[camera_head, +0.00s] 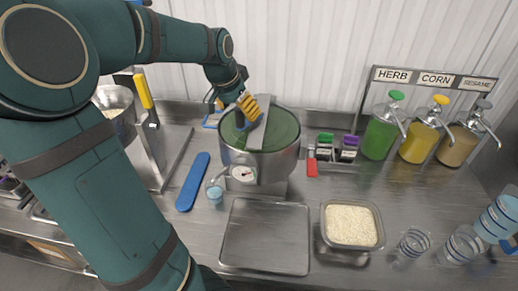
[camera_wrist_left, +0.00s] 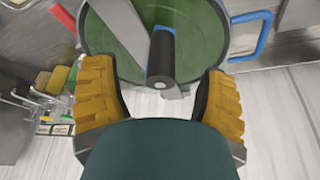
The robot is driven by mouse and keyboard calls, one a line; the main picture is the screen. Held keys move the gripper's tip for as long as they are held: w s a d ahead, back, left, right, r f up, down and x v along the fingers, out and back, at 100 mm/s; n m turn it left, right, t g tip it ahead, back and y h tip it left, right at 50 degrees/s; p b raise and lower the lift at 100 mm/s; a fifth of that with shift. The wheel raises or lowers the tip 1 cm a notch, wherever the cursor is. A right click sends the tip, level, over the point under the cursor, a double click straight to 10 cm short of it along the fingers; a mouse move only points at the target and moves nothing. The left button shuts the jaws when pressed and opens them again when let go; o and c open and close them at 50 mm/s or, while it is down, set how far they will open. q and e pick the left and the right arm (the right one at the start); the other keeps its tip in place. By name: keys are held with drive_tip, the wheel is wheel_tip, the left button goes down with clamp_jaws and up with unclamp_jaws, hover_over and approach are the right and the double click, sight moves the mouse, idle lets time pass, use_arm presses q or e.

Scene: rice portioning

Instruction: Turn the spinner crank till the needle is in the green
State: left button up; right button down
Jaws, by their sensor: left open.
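The spinner (camera_head: 275,160) is a round steel pot with a green top and a grey bar across it, behind the middle of the counter. A small round dial (camera_head: 243,173) sits on its front; it shows a bit of red, but the needle's place is too small to read. My left gripper (camera_head: 249,105), with yellow fingers, is over the spinner's top. In the left wrist view, the open fingers (camera_wrist_left: 160,78) are either side of the dark crank handle (camera_wrist_left: 161,55). My right gripper is not in view.
An empty tray (camera_head: 266,236) and a rice container (camera_head: 352,225) are in front. Pump bottles (camera_head: 381,132) and striped glasses (camera_head: 462,244) stand to the right.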

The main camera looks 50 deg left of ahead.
use_arm(q)
wheel_tip(320, 180, up, 7)
drive_tip(key=p, duration=0.4)
drive_tip(key=shift+f, duration=0.2)
drive_tip(key=shift+f, duration=0.1)
